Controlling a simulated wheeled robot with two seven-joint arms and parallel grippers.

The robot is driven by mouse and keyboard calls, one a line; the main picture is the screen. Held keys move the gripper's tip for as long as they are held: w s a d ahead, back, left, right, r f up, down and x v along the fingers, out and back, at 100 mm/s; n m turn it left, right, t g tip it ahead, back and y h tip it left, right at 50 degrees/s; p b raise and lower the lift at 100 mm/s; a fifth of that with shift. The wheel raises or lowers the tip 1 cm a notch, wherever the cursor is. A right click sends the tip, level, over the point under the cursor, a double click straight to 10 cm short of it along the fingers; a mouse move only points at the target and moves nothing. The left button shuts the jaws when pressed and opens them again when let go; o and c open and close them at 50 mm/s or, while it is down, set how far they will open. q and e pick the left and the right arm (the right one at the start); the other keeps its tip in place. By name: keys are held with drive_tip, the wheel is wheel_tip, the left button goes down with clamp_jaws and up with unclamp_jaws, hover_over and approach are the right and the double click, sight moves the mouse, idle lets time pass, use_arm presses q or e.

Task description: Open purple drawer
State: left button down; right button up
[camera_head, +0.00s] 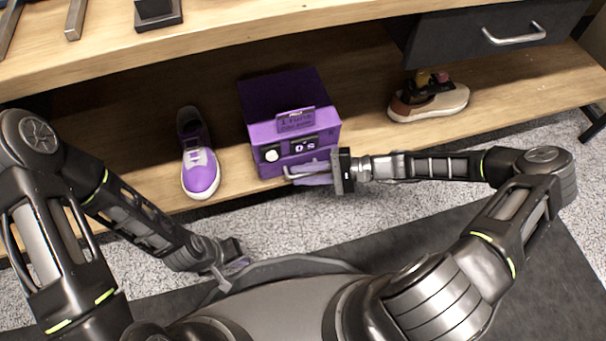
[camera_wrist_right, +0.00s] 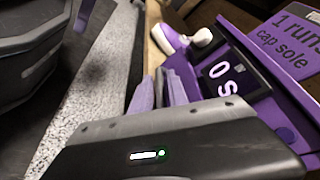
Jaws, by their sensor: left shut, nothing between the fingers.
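The purple box (camera_head: 290,110) stands on the lower wooden shelf in the head view, with a label, a round white knob and a "0 S" display on its front. It also fills the right of the right wrist view (camera_wrist_right: 275,60). A light handle (camera_head: 288,175) shows low on its front, at the drawer. My right gripper (camera_head: 312,174) is at this handle, its fingers pointing left and partly covering it. Its purplish fingers (camera_wrist_right: 165,92) lie close together in the wrist view; whether they grip the handle is unclear. My left gripper (camera_head: 236,264) is shut and empty, low in front of my body.
A purple sneaker (camera_head: 201,172) stands left of the box, and a beige and brown shoe (camera_head: 428,100) stands to its right on the shelf (camera_head: 365,135). A dark drawer with a metal handle (camera_head: 514,36) hangs at upper right. The upper tabletop (camera_head: 240,22) overhangs the shelf.

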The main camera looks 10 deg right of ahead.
clamp_jaws()
idle(1.5)
